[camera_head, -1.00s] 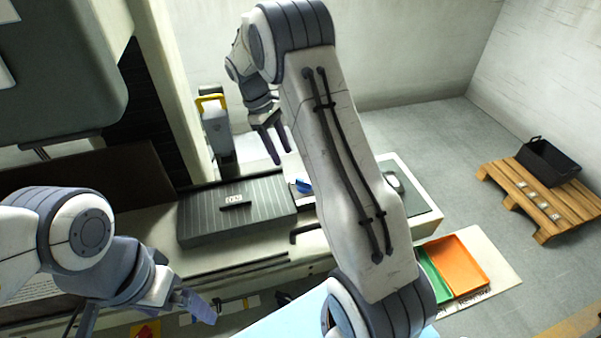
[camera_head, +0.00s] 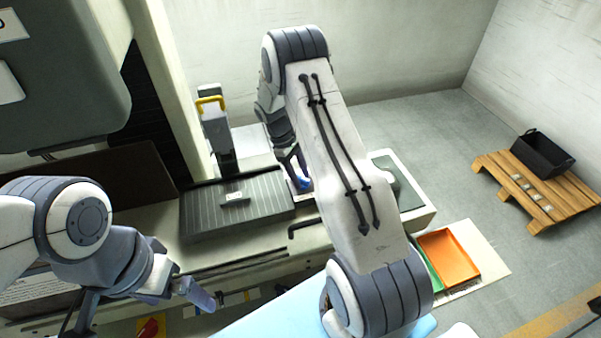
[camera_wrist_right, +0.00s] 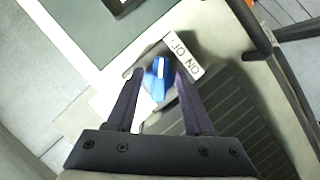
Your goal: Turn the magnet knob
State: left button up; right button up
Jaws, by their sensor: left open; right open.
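The blue magnet knob (camera_wrist_right: 158,66) shows in the right wrist view beside a white ON/OFF label (camera_wrist_right: 184,56). My right gripper (camera_wrist_right: 160,76) is open, with one finger on each side of the knob in that view. I cannot tell whether the fingers touch it. In the head view a bit of the knob (camera_head: 304,184) shows below my right gripper, which my right arm partly hides. The dark ribbed chuck (camera_head: 265,205) lies left of the knob. My left gripper (camera_head: 197,294) is open and empty at the lower left, away from the knob.
A small block (camera_head: 235,198) rests on the chuck. A post with a yellow handle (camera_head: 211,101) stands behind it. A black bent bar (camera_head: 304,225) juts out in front. An orange tray (camera_head: 449,257) and a wooden pallet with a black bin (camera_head: 543,153) are at the right.

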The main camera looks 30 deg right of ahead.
grip_shut()
dwell(0.3)
jog(key=m+y+b, duration=0.1)
jog(key=m, duration=0.2)
jog(key=shift+w+d+f+m+g, duration=0.1)
jog(key=shift+m+g, duration=0.2)
jog(key=shift+m, duration=0.1)
jog(key=m+y+b, duration=0.1)
jog(key=m+y, duration=0.1)
jog(key=m, duration=0.2)
jog(key=shift+d+m, duration=0.1)
jog(key=shift+m, duration=0.2)
jog(key=m+y, duration=0.1)
jog(key=m, duration=0.1)
jog(key=m+b, duration=0.1)
jog(key=m, duration=0.1)
jog(key=shift+d+m+t+y, duration=0.1)
jog(key=shift+m+t+y, duration=0.2)
jog(key=shift+t+y, duration=0.1)
jog(key=m+t+y, duration=0.1)
jog(key=m, duration=0.3)
jog(key=shift+d+m, duration=0.1)
jog(key=shift+m, duration=0.3)
